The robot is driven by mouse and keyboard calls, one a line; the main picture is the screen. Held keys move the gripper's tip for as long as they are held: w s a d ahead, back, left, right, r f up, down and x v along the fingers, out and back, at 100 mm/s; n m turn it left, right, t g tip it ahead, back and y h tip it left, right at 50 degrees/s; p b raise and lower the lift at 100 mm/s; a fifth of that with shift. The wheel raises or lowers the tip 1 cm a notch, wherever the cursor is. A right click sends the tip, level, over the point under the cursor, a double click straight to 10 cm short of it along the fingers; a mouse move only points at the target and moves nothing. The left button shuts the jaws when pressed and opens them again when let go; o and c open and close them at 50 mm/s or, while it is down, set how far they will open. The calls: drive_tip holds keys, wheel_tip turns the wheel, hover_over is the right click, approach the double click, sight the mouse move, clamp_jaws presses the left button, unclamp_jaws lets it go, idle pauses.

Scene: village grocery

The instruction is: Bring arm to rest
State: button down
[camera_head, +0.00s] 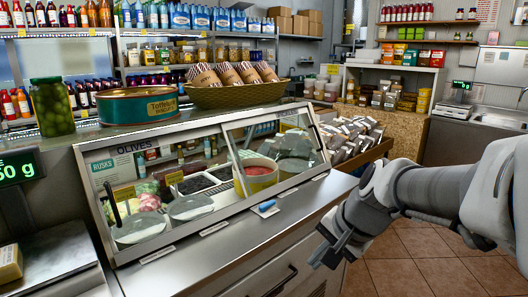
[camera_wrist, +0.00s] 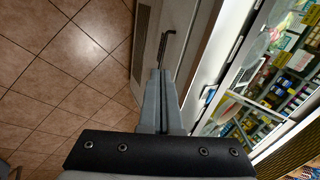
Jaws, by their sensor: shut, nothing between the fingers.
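My gripper (camera_head: 328,248) hangs in front of the counter's right end in the head view, with my grey and white arm reaching in from the right edge. In the wrist view my gripper (camera_wrist: 162,75) points past the counter front, and its fingers are together with nothing between them. It appears apart from the counter, over the floor beside it; the exact gap cannot be told.
The glass deli case (camera_head: 190,195) stands on a steel counter (camera_head: 215,250) at left. A blue object (camera_head: 265,207) lies on the counter ledge. A drawer handle (camera_wrist: 168,40) shows near my fingertips. Tiled floor (camera_head: 400,265) is open at right.

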drive_tip(key=s+d+r+n+t+h, duration=0.15)
drive_tip(key=s+n, duration=0.25)
drive_tip(key=s, duration=0.4)
drive_tip(key=s+d+r+n+h, duration=0.1)
drive_tip(key=s+d+n+h, duration=0.1)
drive_tip(key=s+n, duration=0.4)
wheel_tip(320, 180, up, 13)
drive_tip(key=m+p, duration=0.1)
drive_tip(key=p, duration=1.2)
drive_tip(key=shift+s+p, duration=0.35)
drive_tip(key=shift+s, duration=0.05)
drive_tip(key=shift+g, duration=0.25)
